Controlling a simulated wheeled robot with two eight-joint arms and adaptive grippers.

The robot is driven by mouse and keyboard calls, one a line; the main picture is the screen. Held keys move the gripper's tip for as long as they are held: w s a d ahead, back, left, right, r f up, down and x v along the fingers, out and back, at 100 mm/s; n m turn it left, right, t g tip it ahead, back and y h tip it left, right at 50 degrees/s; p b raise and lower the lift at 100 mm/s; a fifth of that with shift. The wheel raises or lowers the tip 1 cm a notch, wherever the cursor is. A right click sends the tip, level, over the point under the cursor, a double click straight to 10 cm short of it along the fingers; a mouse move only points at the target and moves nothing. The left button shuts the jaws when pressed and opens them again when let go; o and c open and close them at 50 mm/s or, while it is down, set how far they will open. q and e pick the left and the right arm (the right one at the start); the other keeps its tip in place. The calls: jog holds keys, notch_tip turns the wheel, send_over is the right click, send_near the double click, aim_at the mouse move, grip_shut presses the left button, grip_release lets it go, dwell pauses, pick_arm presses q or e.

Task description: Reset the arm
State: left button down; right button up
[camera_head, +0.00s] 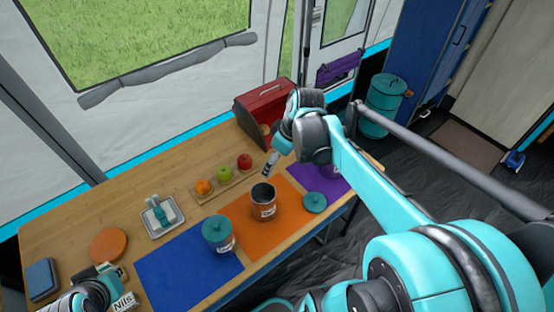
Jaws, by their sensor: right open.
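My right arm reaches in from the right and bends down over the table. Its gripper (270,163) hangs just above and behind an open dark canister (263,201) on the orange mat (290,228); no object shows in it. My left gripper (112,272) is at the table's lower left, partly cut off by the frame, and its jaws are not clear.
A teal lid (314,203) lies near the purple mat (334,185).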

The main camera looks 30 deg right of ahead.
jog(key=shift+a+r, duration=0.1)
dwell(0.4)
jog(key=s+a+m+t, duration=0.2)
jog(key=s+a, duration=0.1)
jog(key=a, duration=0.3)
jog(key=s+a+m+t+h, duration=0.1)
jog(key=s+a+m+t, duration=0.1)
jog(key=s+a, duration=0.2)
jog(key=shift+a+f+b, duration=0.3)
jog(key=shift+a+f, duration=0.05)
jog(key=shift+a, duration=0.6)
jog(key=shift+s, duration=0.1)
dwell(0.6)
